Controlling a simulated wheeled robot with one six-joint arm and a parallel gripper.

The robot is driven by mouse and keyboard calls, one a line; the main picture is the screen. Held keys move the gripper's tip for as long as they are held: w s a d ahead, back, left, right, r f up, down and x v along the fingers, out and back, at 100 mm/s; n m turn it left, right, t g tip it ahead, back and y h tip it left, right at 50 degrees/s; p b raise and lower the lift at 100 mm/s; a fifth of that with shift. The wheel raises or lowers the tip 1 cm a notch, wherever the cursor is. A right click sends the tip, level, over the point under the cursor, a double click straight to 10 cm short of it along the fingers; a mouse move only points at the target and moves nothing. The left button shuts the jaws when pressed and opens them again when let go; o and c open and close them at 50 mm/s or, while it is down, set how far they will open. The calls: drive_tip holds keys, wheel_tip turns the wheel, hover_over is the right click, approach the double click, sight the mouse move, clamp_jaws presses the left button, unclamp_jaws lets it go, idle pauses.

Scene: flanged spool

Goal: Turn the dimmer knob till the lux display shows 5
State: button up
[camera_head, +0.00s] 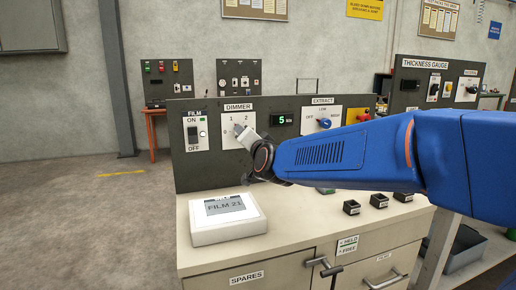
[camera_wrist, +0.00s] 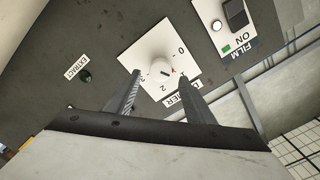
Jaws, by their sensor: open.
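The white dimmer plate (camera_head: 227,118) is on the upright dark panel, marked with numbers under a DIMMER label. The lux display (camera_head: 283,120), right of the plate, reads a green 5. My gripper (camera_wrist: 158,77) is open, with one finger on each side of the knob in the picture and gaps showing. In the head view my gripper (camera_head: 247,136) covers part of the plate, and the knob is mostly hidden.
The FILM switch (camera_head: 197,131) is left of the dimmer, and the EXTRACT knob (camera_head: 324,123) is to the right. A white box reading FILM 21 (camera_head: 228,216) stands on the cabinet top. Small dark blocks (camera_head: 351,207) sit to its right.

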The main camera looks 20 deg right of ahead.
drive_tip(key=s, duration=1.2)
drive_tip(key=shift+s, duration=0.35)
